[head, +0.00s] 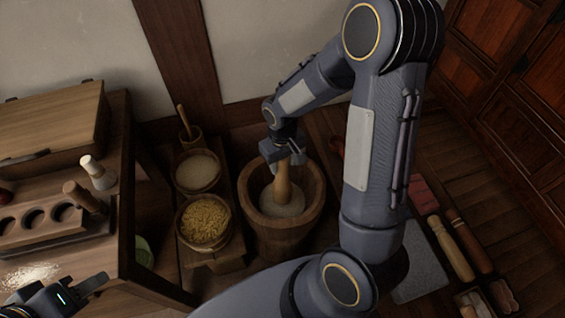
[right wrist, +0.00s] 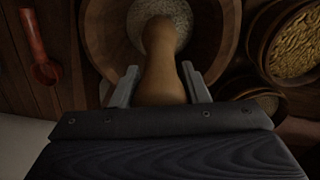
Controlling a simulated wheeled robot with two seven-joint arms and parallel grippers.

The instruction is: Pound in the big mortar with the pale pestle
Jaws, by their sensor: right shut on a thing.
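The big mortar (head: 270,236) is a wide wooden tub on the floor in the middle of the head view, with pale grey-white grain inside; its rim also shows in the right wrist view (right wrist: 222,45). My right gripper (head: 285,160) is above the mortar, shut on the pale pestle (head: 283,184), a tan wooden one. The pestle stands nearly upright, its lower end at the grain; whether it touches the bottom is hidden. In the right wrist view the pestle (right wrist: 162,70) is between both fingers. My left gripper (head: 85,290) is at the lower left, partly cut off, its jaws unclear.
Left of the mortar are a bowl of yellow grain (head: 204,222) and a bowl of pale meal (head: 197,170) on a low stand. A wooden bench (head: 120,215) stands further left. Two wooden rods, one pale (head: 450,248) and one reddish (head: 470,242), lie at right.

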